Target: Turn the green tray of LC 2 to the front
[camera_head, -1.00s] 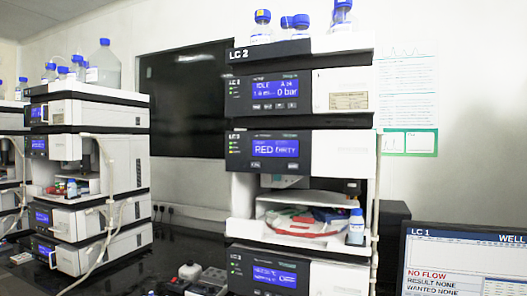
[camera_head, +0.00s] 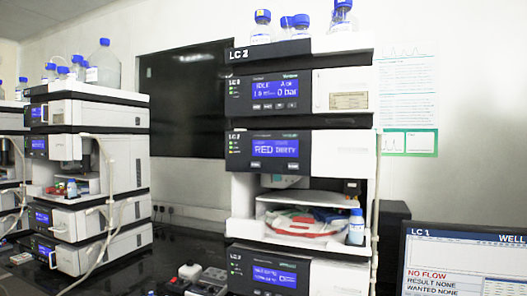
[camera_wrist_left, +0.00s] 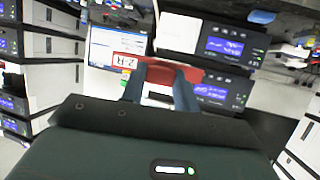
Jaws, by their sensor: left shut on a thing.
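The LC 2 stack (camera_head: 340,143) stands in the middle of the head view. Its open bay (camera_head: 275,241) holds a carousel of trays, with a red tray (camera_head: 298,229) at the front. A blue part shows behind it on the right; I cannot clearly make out the green tray. The display (camera_head: 275,148) above the bay reads "RED" and a second word, apparently "DIRTY". In the left wrist view my left gripper (camera_wrist_left: 160,74) is shut on a red piece (camera_wrist_left: 190,75) with a white label. It is not in the head view, and my right gripper is in neither view.
A blue-capped bottle (camera_head: 356,228) stands at the right front of the bay, close to the trays. A monitor (camera_head: 465,258) is at the lower right. Another stack (camera_head: 98,165) stands at the left, with bottles on top. Small devices (camera_head: 203,279) sit on the dark bench between.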

